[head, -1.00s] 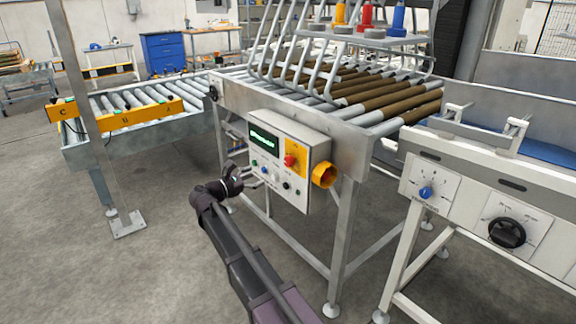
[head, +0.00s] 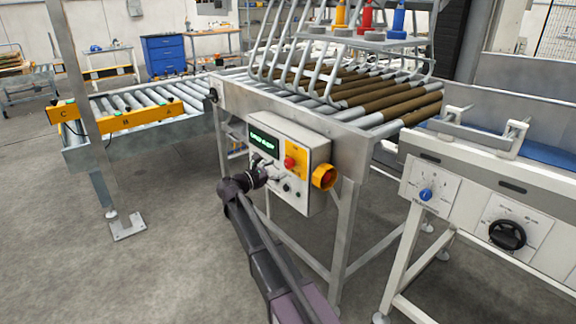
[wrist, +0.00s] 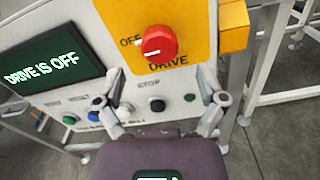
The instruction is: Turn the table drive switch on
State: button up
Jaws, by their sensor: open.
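The table drive switch is a red round knob (wrist: 159,44) on a yellow plate marked OFF and DRIVE; the knob also shows in the head view (head: 290,162). The display (wrist: 52,65) beside it reads DRIVE IS OFF. My gripper (wrist: 162,76) is open and empty, its two fingers spread just below the knob and apart from it. In the head view my gripper (head: 268,172) is in front of the control box (head: 318,150), left of and below the knob, hiding some of its lower buttons.
A row of small buttons, including a black one (wrist: 157,104) under STOP and a blue one (wrist: 97,102), lies below the knob. A yellow housing with a red switch (head: 325,177) juts from the box's right side. The roller table's frame (head: 345,140) stands behind.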

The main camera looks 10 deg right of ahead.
aim_at(287, 165)
jog(key=shift+x, duration=2.5)
jog(key=c, duration=1.1)
